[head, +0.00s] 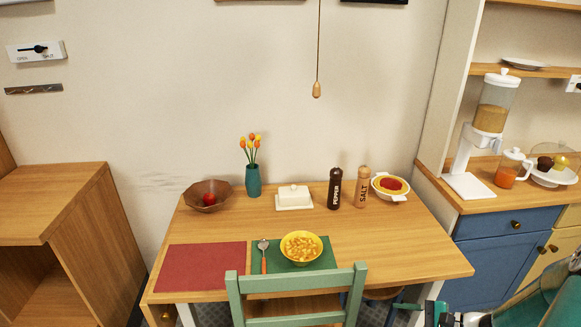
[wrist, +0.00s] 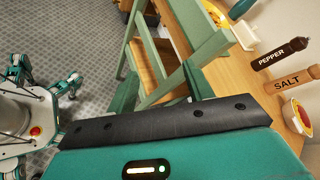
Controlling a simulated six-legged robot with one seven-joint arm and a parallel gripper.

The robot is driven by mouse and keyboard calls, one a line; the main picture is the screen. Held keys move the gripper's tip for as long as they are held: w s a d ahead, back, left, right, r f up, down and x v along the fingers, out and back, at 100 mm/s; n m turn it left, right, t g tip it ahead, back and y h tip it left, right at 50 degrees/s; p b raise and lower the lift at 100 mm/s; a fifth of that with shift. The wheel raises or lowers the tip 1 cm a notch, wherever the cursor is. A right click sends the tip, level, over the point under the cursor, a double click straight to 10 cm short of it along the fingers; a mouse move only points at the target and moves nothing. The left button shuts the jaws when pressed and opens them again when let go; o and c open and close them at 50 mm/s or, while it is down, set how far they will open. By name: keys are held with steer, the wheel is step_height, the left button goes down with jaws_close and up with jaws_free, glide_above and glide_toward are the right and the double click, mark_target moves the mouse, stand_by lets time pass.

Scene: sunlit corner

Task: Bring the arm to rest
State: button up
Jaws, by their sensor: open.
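My gripper (head: 424,312) shows at the lower right of the head view, low beside the right front corner of the table (head: 405,250). Its jaws are open and I see nothing between them; the picture's lower edge cuts part of it off. In the wrist view a dark bar with screws and a teal housing of my own arm fill the lower part. Beyond them is the green chair (wrist: 190,45), with the table edge to its right.
The chair (head: 300,290) stands at the table's front. On the table are a yellow bowl (head: 301,246), red mat (head: 207,268), pepper mill (head: 335,188), salt mill (head: 361,187), pie dish (head: 390,187) and vase (head: 253,181). A blue cabinet (head: 500,250) stands right.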

steer(key=s+a+r+n+h, duration=0.3)
steer(key=s+a+r+n, duration=0.1)
steer(key=r, duration=0.4)
steer(key=s+a+r+n+g+h, duration=0.1)
steer(key=s+a+r+n+h, duration=0.3)
steer(key=r, duration=0.5)
steer(key=s+a+r+n+h, duration=0.4)
steer(key=a+r+n, duration=0.3)
steer(key=r+n, duration=0.1)
steer(key=shift+a+r+g, duration=0.15)
steer(key=shift+a+g, duration=0.15)
steer(key=shift+s, duration=0.1)
